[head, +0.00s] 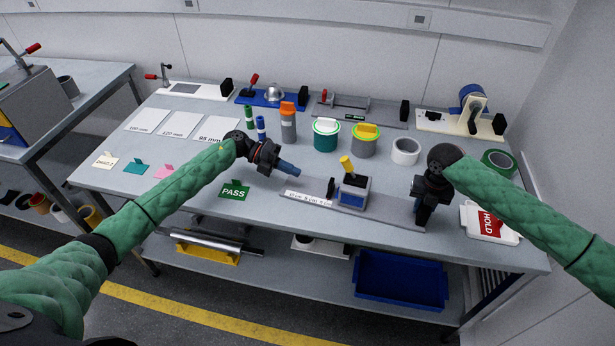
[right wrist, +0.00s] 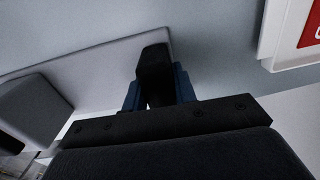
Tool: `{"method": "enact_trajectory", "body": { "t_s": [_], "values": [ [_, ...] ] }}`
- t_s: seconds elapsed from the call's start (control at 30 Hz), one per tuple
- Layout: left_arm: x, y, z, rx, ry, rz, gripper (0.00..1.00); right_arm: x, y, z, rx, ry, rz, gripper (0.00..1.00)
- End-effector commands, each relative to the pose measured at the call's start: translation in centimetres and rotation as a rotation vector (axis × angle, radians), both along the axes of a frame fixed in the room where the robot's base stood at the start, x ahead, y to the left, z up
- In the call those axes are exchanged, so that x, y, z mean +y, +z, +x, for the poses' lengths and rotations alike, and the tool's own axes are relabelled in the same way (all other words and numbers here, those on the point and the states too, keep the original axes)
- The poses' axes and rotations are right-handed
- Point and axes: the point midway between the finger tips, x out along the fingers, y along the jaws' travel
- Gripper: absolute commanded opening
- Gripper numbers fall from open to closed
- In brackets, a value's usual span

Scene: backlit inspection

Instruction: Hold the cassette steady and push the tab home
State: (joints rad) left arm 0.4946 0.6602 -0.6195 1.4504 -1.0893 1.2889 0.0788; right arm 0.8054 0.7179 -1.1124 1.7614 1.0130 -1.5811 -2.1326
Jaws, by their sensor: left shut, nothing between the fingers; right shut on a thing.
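The cassette (head: 353,191), a grey and dark blue block, stands on a long grey base plate (head: 391,217) near the front of the bench. A yellow tab (head: 346,163) sticks up from its top, leaning left. My left gripper (head: 289,167) is shut and empty, its blue fingers left of the tab and apart from it. My right gripper (head: 423,215) points down at the plate's right end. It is shut on a black block (right wrist: 153,62), held between its blue fingers in the right wrist view (right wrist: 155,90). Its fingertips are mostly hidden in the head view.
A small black post (head: 331,187) stands left of the cassette. A green PASS card (head: 234,191) lies at left, a white tray with a red HOLD card (head: 487,222) at right. Tubs, bottles and other fixtures line the back. A blue crate (head: 401,280) sits below.

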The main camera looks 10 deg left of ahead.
Motion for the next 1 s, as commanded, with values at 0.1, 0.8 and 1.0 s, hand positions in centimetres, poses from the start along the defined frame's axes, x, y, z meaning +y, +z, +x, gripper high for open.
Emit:
{"method": "enact_trajectory", "body": {
  "t_s": [0.1, 0.8, 1.0],
  "values": [
    [1.9, 0.6, 0.2, 0.000, 0.000, 0.001, 0.00, 0.0, -0.3, -0.1, 0.003, 0.000, -0.001, 0.00],
    [4.2, 1.3, 0.5, -0.001, 0.000, 0.000, 0.00, -0.1, -0.2, -0.1, 0.002, -0.001, -0.002, 0.53],
    [4.2, 1.4, 0.5, -0.001, 0.000, 0.000, 0.00, -0.1, -0.1, 0.0, 0.001, -0.001, -0.001, 0.53]
  ]
}}
